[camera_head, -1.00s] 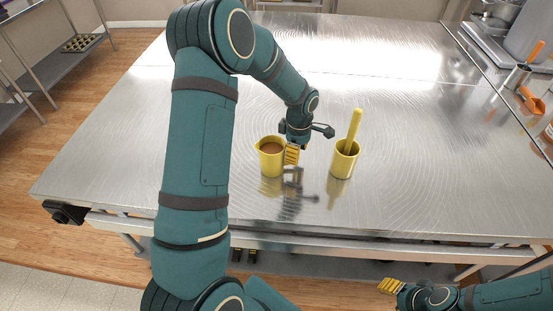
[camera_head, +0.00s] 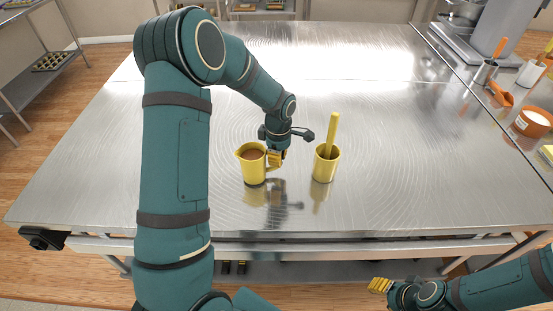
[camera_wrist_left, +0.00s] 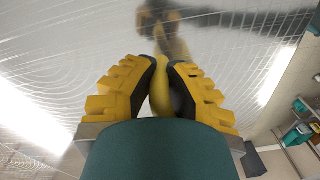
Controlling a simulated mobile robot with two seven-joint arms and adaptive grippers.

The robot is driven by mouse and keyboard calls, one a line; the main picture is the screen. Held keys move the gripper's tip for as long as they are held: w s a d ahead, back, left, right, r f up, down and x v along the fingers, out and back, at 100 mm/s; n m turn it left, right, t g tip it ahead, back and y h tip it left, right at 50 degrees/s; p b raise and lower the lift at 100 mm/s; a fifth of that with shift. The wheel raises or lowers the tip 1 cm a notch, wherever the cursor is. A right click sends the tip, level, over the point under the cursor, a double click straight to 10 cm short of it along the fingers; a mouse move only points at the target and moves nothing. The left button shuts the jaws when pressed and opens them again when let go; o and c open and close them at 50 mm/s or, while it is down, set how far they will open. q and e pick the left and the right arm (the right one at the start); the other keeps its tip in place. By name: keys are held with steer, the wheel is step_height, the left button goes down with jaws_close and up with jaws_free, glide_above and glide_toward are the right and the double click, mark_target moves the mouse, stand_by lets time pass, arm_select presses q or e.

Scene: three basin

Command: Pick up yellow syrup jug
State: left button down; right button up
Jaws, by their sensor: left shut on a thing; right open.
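The yellow syrup jug (camera_head: 252,172) holds brown syrup and stands upright at the near middle of the steel table. My left gripper (camera_head: 276,158) is at the jug's right side, shut on its handle. In the left wrist view the yellow handle (camera_wrist_left: 161,90) shows between the two ridged yellow fingers; most of the jug is hidden there. I cannot tell whether the jug's base touches the table. My right gripper (camera_head: 380,286) is open and empty, low in front of the table's near edge.
A yellow cup (camera_head: 325,166) with a yellow stick-like handle (camera_head: 332,133) in it stands just right of my left gripper. An orange-and-white tub (camera_head: 533,122) and orange scoop (camera_head: 501,95) are at the far right. The steel table (camera_head: 110,165) is otherwise largely clear.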

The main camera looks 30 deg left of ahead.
arm_select(q)
steer(key=shift+r, duration=4.6)
arm_select(e)
steer(key=shift+r, duration=0.3)
arm_select(q)
steer(key=shift+a+p, duration=0.1)
steer(key=shift+p, duration=0.2)
